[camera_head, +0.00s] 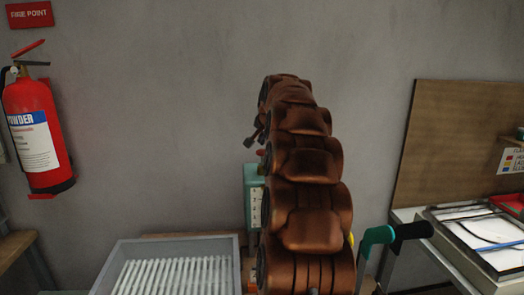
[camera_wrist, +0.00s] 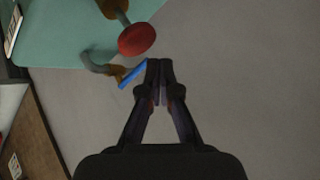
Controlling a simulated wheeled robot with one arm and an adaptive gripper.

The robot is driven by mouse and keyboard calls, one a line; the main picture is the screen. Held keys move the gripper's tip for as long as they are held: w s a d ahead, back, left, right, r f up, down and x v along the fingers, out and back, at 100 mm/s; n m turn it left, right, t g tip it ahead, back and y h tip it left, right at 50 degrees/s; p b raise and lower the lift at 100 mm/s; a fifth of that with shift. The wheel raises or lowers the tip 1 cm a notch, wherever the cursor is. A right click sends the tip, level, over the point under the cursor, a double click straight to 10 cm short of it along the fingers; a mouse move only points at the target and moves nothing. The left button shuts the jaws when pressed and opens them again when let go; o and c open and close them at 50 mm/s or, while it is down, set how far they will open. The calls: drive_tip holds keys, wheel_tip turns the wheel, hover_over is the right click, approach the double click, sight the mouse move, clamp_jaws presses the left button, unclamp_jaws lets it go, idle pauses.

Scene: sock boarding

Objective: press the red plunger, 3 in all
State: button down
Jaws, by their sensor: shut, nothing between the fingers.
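The red plunger (camera_wrist: 137,39) shows in the wrist view as a round red cap on a brass-coloured stem, on a teal box (camera_wrist: 60,30). In the head view a small red bit of the plunger (camera_head: 261,153) shows above the teal box (camera_head: 254,195), mostly hidden behind my arm. My gripper (camera_wrist: 160,66) is shut and empty. In the wrist view its fingertips are just below and right of the red cap, with a gap in the picture. In the head view my gripper (camera_head: 254,138) is partly hidden behind the arm. A blue strip (camera_wrist: 133,74) lies beside the fingertips.
A grey tray (camera_head: 118,270) with white ribbed contents stands at lower left. Teal and black handles (camera_head: 378,236) stand right of my arm. A bench with papers and a brown board (camera_head: 450,140) is at the right. A red extinguisher (camera_head: 38,135) hangs at left.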

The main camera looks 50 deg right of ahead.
sight(263, 150)
drive_tip(key=shift+r+p, duration=0.95)
drive_tip(key=shift+r, duration=1.4)
drive_tip(key=s+a+f+n+g+y, duration=0.1)
drive_tip(key=s+a+f+n+y, duration=0.2)
drive_tip(key=a, duration=0.8)
drive_tip(key=s+a+f+n+g, duration=0.25)
drive_tip(key=a+f, duration=0.25)
drive_tip(key=a, duration=0.6)
drive_tip(key=s+a+f+n+y, duration=0.2)
drive_tip(key=s+a+f+n, duration=0.15)
drive_tip(key=a, duration=0.85)
drive_tip(key=s+a+f+n+g, duration=0.2)
drive_tip(key=s+a+f, duration=0.2)
drive_tip(key=s, duration=0.5)
drive_tip(key=s+a+f+n+g, duration=0.2)
drive_tip(key=s+a+f, duration=0.3)
drive_tip(key=s, duration=0.4)
drive_tip(key=s+a+f+n+g, duration=0.2)
drive_tip(key=s+a+f, duration=0.2)
drive_tip(key=s, duration=0.6)
drive_tip(key=shift+a+f+n, duration=0.25)
drive_tip(key=shift+f+n, duration=0.15)
drive_tip(key=shift+f, duration=0.05)
